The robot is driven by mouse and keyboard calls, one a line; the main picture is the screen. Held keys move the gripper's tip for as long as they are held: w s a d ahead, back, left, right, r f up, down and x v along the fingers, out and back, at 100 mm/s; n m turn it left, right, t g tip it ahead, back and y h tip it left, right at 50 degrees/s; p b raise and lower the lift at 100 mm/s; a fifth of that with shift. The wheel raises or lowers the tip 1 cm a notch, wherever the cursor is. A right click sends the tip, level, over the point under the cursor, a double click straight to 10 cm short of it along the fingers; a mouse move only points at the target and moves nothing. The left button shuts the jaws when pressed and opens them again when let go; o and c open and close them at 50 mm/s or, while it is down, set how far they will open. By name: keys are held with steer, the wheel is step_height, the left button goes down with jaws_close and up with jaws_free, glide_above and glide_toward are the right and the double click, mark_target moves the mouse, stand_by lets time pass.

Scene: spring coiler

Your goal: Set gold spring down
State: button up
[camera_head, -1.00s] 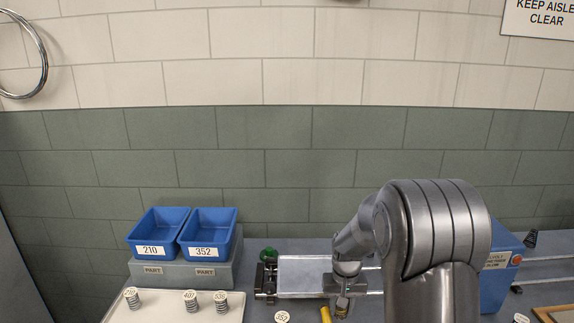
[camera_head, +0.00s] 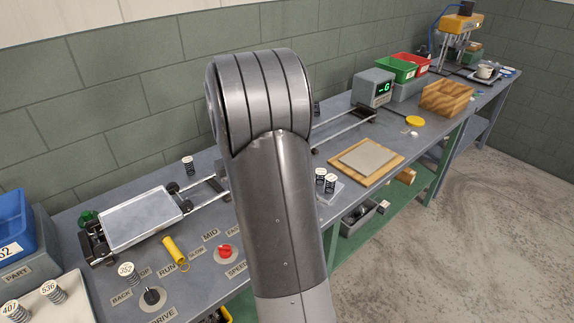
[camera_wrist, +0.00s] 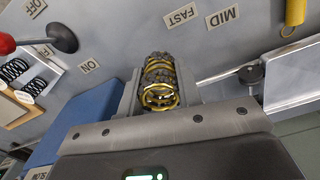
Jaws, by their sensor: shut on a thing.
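The gold spring (camera_wrist: 160,90) is a yellow coil with dark grey coils by it, seen end-on in the wrist view. My gripper (camera_wrist: 158,82) is shut on it, with a grey finger on each side. The grey bench top shows beyond it; I cannot tell how high above the bench the spring is. In the head view my arm hides the gripper and the gold spring.
A wooden board (camera_head: 366,158) lies further right. A blue box (camera_wrist: 72,140) and red-knobbed lever (camera_wrist: 62,38) are near my gripper.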

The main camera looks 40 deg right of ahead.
steer(key=d, duration=0.2)
glide_above(215, 217)
step_height(215, 217, down, 6)
steer(key=shift+f, duration=2.1)
steer(key=shift+f, duration=0.15)
steer(key=o, duration=1)
